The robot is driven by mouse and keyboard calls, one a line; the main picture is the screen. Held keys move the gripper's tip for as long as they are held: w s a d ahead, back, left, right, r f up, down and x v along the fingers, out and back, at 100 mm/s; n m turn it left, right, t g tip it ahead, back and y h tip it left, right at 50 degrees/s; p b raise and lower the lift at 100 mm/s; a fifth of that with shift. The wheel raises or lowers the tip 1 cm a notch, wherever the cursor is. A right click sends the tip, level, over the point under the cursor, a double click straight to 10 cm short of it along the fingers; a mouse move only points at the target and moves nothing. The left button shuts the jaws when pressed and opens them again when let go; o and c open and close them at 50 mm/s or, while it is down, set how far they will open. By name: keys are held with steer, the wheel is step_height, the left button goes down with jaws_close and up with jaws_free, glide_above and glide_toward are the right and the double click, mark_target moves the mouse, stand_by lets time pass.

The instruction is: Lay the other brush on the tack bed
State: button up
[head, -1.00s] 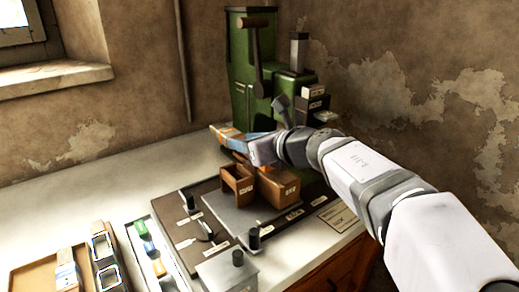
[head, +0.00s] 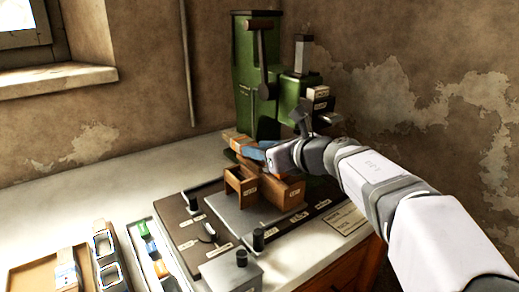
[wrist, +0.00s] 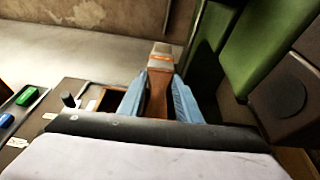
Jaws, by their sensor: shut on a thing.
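My gripper (head: 266,149) is shut on a brown wooden brush (wrist: 158,85) with an orange band and a pale end. In the wrist view the brush stands between the two blue fingers, its pale end pointing away. In the head view its orange-brown end (head: 238,143) sticks out to the left of the fingers. The gripper is above and behind the wooden boxes and in front of the green press (head: 247,75). My wrist hides part of the area under the press. I cannot tell which surface is the tack bed; the labels are too small to read.
An open wooden box (head: 240,186) and another labelled wooden block (head: 285,194) stand on a grey plate (head: 232,217). Dark knobs (head: 258,239) rise from the dark board. A tray with small coloured pieces (head: 151,248) and a shallow wooden tray (head: 30,272) lie at left.

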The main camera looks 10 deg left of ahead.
steer(key=o, duration=0.9)
steer(key=shift+w+d+f, duration=0.4)
steer(key=shift+d+f, duration=0.1)
steer(key=shift+f, duration=0.3)
steer(key=o, duration=0.4)
steer(key=shift+w+d+f, duration=0.1)
steer(key=shift+w+d, duration=0.1)
steer(key=shift+w, duration=0.05)
steer(key=shift+s+a, duration=0.2)
steer(key=shift+a, duration=0.05)
steer(key=shift+d+r+p, duration=0.15)
steer(key=shift+r+p, duration=0.3)
steer(key=shift+r, duration=0.15)
steer(key=v, duration=1.1)
steer(key=shift+s+d+r, duration=0.1)
steer(key=shift+s+r, duration=0.2)
steer(key=shift+s, duration=0.05)
steer(key=shift+w+d+p, duration=0.1)
steer(key=shift+p, duration=0.2)
